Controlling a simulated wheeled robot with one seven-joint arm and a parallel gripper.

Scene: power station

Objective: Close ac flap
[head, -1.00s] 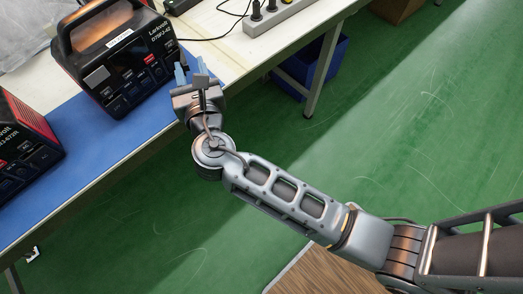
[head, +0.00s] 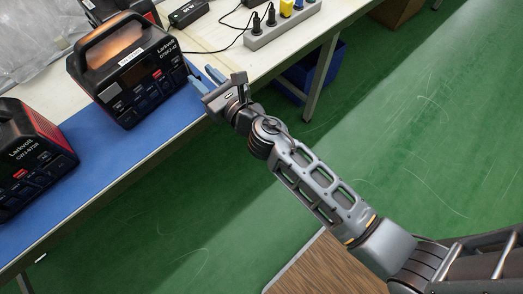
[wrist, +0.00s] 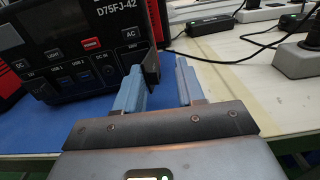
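The power station marked D75FJ-42 (head: 125,72) stands on the blue mat, black with a carry handle. Its front panel (wrist: 75,48) fills the left of the wrist view, with the AC label near its right end. A small dark flap (wrist: 151,70) stands out from the panel there, swung open. My gripper (head: 205,77) is at the right front corner of the station. In the wrist view my gripper (wrist: 160,85) is open and empty. The flap shows just beyond the left finger, on its inner side; I cannot tell whether they touch. The flap is not clear in the head view.
A second power station (head: 32,160) stands at the left on the blue mat (head: 135,152). A power strip (head: 283,25) with plugs and a black adapter (head: 188,12) with cables lie behind my gripper. A blue bin (head: 315,68) is under the table.

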